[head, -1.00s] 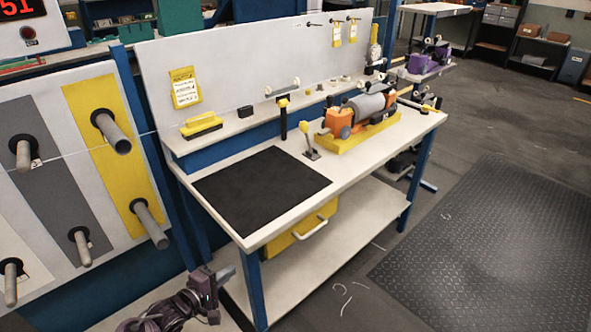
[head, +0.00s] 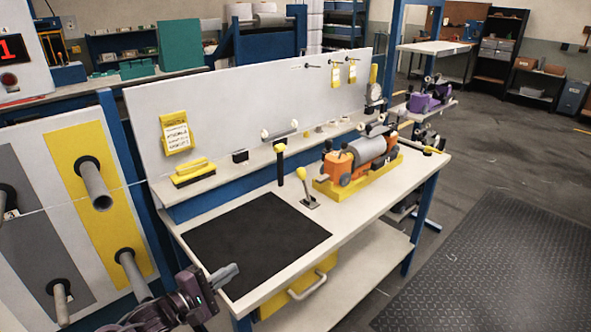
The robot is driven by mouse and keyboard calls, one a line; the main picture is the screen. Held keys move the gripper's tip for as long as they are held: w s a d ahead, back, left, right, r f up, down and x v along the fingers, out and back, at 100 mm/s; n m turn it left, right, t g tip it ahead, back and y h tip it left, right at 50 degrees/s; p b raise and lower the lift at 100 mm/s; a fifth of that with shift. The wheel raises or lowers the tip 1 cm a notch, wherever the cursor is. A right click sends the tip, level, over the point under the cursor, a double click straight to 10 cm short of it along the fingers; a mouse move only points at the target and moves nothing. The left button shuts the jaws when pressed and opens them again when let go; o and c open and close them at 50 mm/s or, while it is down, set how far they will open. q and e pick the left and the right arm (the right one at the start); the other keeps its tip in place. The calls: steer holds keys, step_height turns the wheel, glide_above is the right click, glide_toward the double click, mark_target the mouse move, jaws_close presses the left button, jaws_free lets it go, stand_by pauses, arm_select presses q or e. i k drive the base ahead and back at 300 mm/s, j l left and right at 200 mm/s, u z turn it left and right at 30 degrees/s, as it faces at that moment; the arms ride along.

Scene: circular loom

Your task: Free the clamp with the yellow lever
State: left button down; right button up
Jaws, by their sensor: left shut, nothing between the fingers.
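On the bench, a small grey clamp (head: 309,203) stands in front of an orange machine (head: 337,167), and its lever ends in a yellow knob (head: 301,173). The lever is upright with a slight lean to the left. The orange machine sits on a yellow base and carries a grey roller (head: 370,149); several small levers show at its ends. My left gripper (head: 228,272) is at the bench's front left corner, well apart from the clamp. Its fingers are shut and empty. My right gripper is out of the picture.
A black mat (head: 258,240) lies flat on the bench's left part. A black post (head: 280,172) with a yellow top stands behind the clamp. A yellow-handled brush (head: 193,172) lies on the rear shelf. A yellow drawer (head: 305,288) hangs under the bench. Pegs (head: 95,185) jut out at left.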

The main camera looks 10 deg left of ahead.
mark_target(301, 172)
steer(key=i, duration=1.25)
